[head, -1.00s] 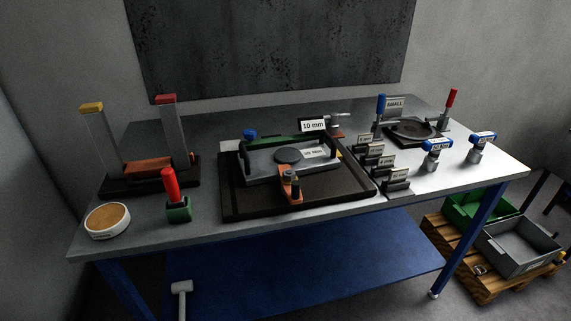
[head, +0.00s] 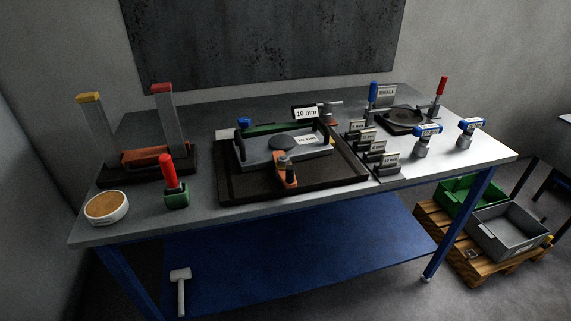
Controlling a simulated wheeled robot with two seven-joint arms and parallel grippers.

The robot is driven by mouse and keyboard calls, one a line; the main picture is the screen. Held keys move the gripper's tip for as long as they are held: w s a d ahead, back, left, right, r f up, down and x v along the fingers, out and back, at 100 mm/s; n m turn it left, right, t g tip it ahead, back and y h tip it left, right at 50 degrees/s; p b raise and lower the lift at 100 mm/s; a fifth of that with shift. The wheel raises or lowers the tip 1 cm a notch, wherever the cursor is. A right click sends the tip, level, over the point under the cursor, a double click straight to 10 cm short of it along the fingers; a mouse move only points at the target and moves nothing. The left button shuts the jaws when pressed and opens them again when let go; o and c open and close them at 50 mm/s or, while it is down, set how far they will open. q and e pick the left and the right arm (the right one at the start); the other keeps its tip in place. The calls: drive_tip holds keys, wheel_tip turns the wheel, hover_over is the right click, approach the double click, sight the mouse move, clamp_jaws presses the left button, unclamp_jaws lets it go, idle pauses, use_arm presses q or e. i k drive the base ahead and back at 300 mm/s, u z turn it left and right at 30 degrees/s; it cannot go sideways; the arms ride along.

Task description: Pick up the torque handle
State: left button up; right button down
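Two blue-topped, T-shaped handles with white labels stand on the right part of the bench: a nearer one (head: 424,139) and a farther-right one (head: 470,132). Both are upright on grey bases, and their labels are too small to read. A red upright handle (head: 168,171) sits in a green block (head: 176,196) at the front left. I cannot tell for certain which of these is the torque handle. Neither of my grippers is in view.
The bench (head: 300,204) holds a dark tray (head: 228,187) with a fixture, several labelled blocks (head: 383,164), a clamp plate (head: 405,120), a post stand (head: 147,166) and a round tan-topped puck (head: 106,207). Crates (head: 508,229) stand on a pallet at right. The bench's front right is clear.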

sight(465, 140)
drive_tip(key=k, duration=0.35)
drive_tip(key=z, duration=1)
drive_tip(key=i, duration=0.5)
drive_tip(key=u, duration=0.05)
